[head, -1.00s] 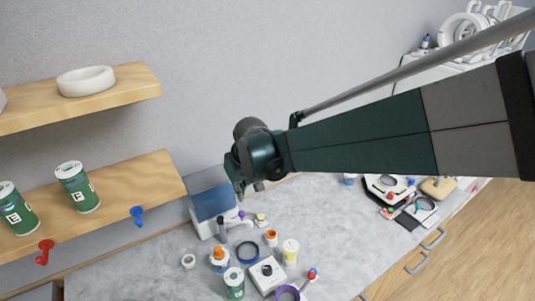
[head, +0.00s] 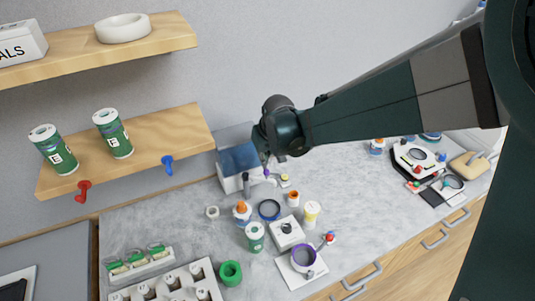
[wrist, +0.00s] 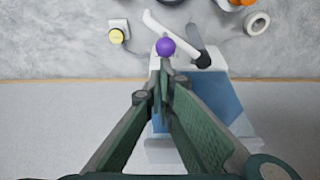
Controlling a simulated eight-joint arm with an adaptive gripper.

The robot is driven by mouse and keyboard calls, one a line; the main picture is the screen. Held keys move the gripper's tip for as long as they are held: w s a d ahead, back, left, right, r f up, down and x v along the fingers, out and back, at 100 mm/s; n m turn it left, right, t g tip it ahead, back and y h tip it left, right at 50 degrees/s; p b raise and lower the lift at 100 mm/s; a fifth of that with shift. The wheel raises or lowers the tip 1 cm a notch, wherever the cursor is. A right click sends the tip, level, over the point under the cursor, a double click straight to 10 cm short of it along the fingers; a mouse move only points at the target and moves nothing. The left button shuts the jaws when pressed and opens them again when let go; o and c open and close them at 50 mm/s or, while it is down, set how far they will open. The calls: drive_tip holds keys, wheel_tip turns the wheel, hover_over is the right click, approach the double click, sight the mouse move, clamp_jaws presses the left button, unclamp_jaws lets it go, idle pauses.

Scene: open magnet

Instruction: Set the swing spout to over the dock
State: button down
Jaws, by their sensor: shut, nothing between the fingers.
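The swing spout (wrist: 174,36) is a white bent tube beside a dark grey post (wrist: 195,38), with a purple ball (wrist: 166,46) near it. In the head view the spout (head: 271,181) comes off the front of a white unit with a blue panel (head: 239,158). My gripper (wrist: 166,72) is shut and empty, its fingertips just short of the purple ball; I cannot tell if they touch it. In the head view my gripper (head: 264,157) is above the ball, partly hiding the unit. A small white block with a yellow top (wrist: 117,36) stands left of the spout; I cannot tell which part is the dock.
A white tape ring (wrist: 257,23) and an orange-capped bottle (head: 242,212) stand near the unit. A dark ring (head: 269,209), a green-labelled can (head: 255,236) and a yellow-white bottle (head: 311,213) crowd the counter in front. A wooden shelf (head: 190,135) is left of my gripper.

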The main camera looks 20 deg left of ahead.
sight(265, 171)
idle(0.4)
drive_tip(key=s+m+b, duration=0.1)
drive_tip(key=s+d+m+b, duration=0.1)
drive_tip(key=shift+s+f+m+h, duration=0.1)
drive_tip(key=shift+s+m+h, duration=0.05)
drive_tip(key=shift+m+h, duration=0.25)
drive_tip(key=shift+s+d+b, duration=0.15)
drive_tip(key=shift+s+b, duration=0.2)
drive_tip(key=shift+s, duration=0.15)
drive_tip(key=p+v, duration=0.4)
drive_tip(key=v, duration=0.6)
drive_tip(key=shift+s+a+p, duration=0.3)
drive_tip(key=shift+a+p, duration=0.05)
